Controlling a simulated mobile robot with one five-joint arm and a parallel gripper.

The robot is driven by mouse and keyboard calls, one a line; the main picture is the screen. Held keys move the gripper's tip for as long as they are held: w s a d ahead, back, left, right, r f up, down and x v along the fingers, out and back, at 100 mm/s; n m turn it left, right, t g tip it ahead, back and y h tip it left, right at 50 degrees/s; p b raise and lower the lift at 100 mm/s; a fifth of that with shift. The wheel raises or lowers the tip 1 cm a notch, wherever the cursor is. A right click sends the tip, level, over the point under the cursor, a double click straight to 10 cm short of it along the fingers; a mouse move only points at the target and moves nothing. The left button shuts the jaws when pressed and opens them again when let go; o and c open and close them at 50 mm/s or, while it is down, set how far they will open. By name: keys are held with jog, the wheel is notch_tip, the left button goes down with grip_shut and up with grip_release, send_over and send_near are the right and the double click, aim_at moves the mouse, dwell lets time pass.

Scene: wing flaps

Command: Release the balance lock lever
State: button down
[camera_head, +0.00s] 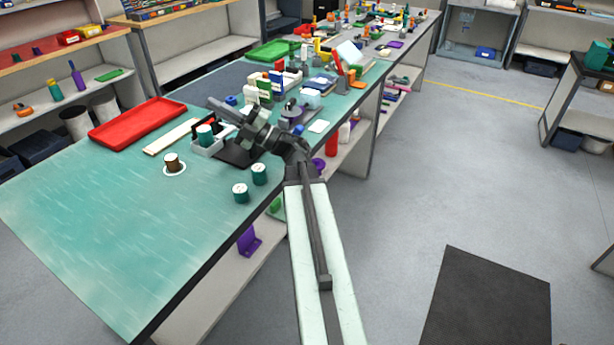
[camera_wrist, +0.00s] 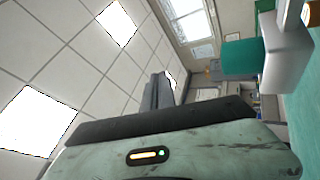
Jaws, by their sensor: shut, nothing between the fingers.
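My gripper (camera_head: 218,106) is over the workbench, pointing to the left and towards the back. Its fingers are together with nothing between them, and they also show in the wrist view (camera_wrist: 158,90). A dark flat plate (camera_head: 236,154) lies on the bench under my wrist. A grey device with a dark knob (camera_head: 292,108) stands just right of my wrist; I cannot tell whether it is the balance. I cannot make out a lock lever in either view. A white holder (camera_head: 206,149) with a teal cylinder (camera_head: 205,133) stands below the gripper; the cylinder also shows in the wrist view (camera_wrist: 243,57).
Two teal cylinders (camera_head: 240,193) (camera_head: 259,174) stand near the bench's front edge. Boxes and bottles crowd the bench behind. The bench's near left end is clear.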

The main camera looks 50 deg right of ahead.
aim_at(300, 136)
jog(key=s+d+f+m+t+h+b, duration=0.2)
jog(key=s+d+f+h+b, duration=0.6)
jog(key=s+d+f+b, duration=0.8)
jog(key=s+d+f, duration=0.7)
jog(key=d, duration=0.2)
jog(key=shift+d+m, duration=0.3)
jog(key=shift+d, duration=0.1)
jog(key=p+x, duration=0.5)
jog(key=x, duration=0.8)
jog(key=shift+w+r, duration=0.2)
jog(key=shift+r, duration=0.05)
jog(key=shift+w+a, duration=0.1)
